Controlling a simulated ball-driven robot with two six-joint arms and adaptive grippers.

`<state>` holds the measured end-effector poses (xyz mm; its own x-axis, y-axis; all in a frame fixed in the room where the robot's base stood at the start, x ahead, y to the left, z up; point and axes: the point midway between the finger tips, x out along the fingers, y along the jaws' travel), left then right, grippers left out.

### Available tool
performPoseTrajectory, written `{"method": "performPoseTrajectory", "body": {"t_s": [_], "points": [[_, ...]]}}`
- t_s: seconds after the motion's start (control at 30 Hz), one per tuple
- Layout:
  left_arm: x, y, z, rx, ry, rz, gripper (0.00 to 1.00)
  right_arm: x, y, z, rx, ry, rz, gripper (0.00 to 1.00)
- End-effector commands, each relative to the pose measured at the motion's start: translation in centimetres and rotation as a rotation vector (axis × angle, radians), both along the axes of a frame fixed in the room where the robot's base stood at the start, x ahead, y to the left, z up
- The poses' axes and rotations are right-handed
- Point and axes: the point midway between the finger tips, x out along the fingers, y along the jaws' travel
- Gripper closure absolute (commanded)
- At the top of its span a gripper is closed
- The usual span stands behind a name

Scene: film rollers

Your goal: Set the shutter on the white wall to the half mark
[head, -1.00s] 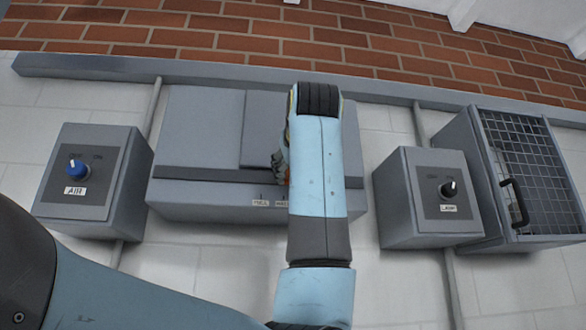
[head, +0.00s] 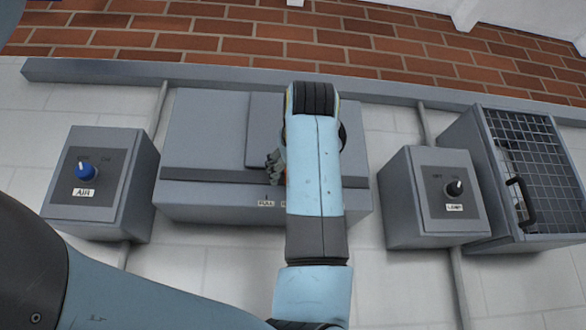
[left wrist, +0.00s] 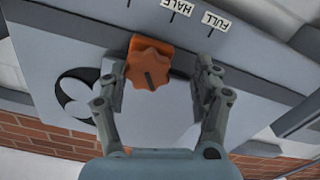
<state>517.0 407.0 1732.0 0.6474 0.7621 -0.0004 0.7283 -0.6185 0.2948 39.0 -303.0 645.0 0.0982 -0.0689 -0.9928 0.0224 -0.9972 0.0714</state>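A black rounded opening (left wrist: 75,92) shows left of the knob. My left gripper (left wrist: 160,92) is open, its fingers on either side of the knob with gaps. In the head view my left gripper (head: 275,166) shows only partly. My right gripper is not in view.
A grey AIR box (head: 97,195) with a blue knob is left of the housing. A LAMP box (head: 430,200) with a black knob is right of it. A mesh-fronted box (head: 530,160) with a black handle is at the far right. A brick band (head: 200,40) runs above.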

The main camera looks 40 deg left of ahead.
Motion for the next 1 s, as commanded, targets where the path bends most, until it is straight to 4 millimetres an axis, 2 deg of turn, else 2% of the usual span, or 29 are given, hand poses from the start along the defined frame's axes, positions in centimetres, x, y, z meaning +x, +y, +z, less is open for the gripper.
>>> {"method": "performPoseTrajectory", "body": {"t_s": [0.3, 0.7, 1.0], "points": [[-0.1, -0.3, 0.0, 0.001, -0.001, -0.003, 0.34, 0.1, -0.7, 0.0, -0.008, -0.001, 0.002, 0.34], [-4.0, -4.9, 0.0, 0.000, -0.001, -0.005, 0.34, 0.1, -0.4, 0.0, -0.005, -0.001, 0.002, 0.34], [-4.9, -5.7, 0.0, 0.001, 0.001, 0.000, 0.34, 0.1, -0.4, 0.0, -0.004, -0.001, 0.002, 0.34]]}}
